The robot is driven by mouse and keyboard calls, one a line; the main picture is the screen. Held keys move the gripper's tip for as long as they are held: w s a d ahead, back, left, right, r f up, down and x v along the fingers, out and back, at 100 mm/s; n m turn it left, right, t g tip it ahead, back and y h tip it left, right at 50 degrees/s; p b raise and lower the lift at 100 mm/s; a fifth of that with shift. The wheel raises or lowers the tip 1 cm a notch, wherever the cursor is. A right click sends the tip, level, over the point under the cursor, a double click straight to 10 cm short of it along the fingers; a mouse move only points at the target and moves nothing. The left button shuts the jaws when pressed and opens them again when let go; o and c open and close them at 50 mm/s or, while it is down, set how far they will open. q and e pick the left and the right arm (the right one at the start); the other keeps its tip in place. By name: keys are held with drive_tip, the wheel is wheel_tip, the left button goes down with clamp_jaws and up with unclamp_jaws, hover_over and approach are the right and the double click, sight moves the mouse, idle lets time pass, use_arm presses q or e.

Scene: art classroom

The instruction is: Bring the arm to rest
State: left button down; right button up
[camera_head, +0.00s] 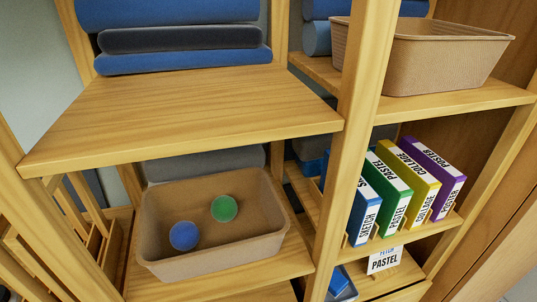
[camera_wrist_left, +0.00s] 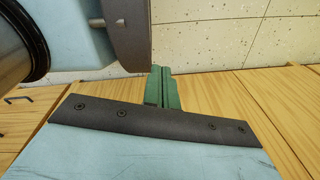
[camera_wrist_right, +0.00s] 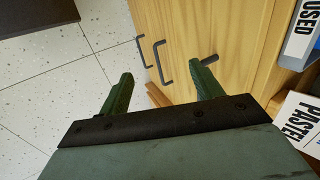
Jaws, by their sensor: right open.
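Neither of my arms shows in the head view. My left gripper (camera_wrist_left: 161,88) shows in the left wrist view with its two green fingers side by side and touching, shut with nothing seen between them. Wooden surfaces and a speckled pale panel lie behind it. My right gripper (camera_wrist_right: 161,90) shows in the right wrist view with its two green fingers wide apart, open and empty. It is in front of a wooden cabinet front (camera_wrist_right: 185,35) with dark handles, above a pale tiled floor (camera_wrist_right: 60,80).
A wooden shelf unit (camera_head: 180,105) fills the head view. A tan bin (camera_head: 215,250) holds a blue ball (camera_head: 184,236) and a green ball (camera_head: 224,208). Several upright binders (camera_head: 405,190) stand right, above a PASTEL label (camera_head: 384,260). Another bin (camera_head: 430,60) is above. The label also shows near my right gripper (camera_wrist_right: 300,122).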

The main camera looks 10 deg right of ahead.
use_arm(q)
drive_tip(key=d+r+p, duration=0.3)
drive_tip(key=r+p, duration=0.4)
drive_tip(key=r, duration=0.1)
drive_tip(key=shift+d, duration=0.15)
use_arm(e)
drive_tip(key=s+a+f+n+g, duration=0.1)
drive_tip(key=s+a+n, duration=0.3)
drive_tip(key=s+n, duration=0.5)
drive_tip(key=s+a+f+n+g, duration=0.2)
drive_tip(key=s+a+n, duration=0.3)
drive_tip(key=s+n, duration=0.4)
drive_tip(key=s+g, duration=0.1)
drive_tip(key=s, duration=0.2)
drive_tip(key=shift+f+h, duration=0.2)
drive_tip(key=shift+h, duration=0.2)
drive_tip(key=shift+s, duration=0.1)
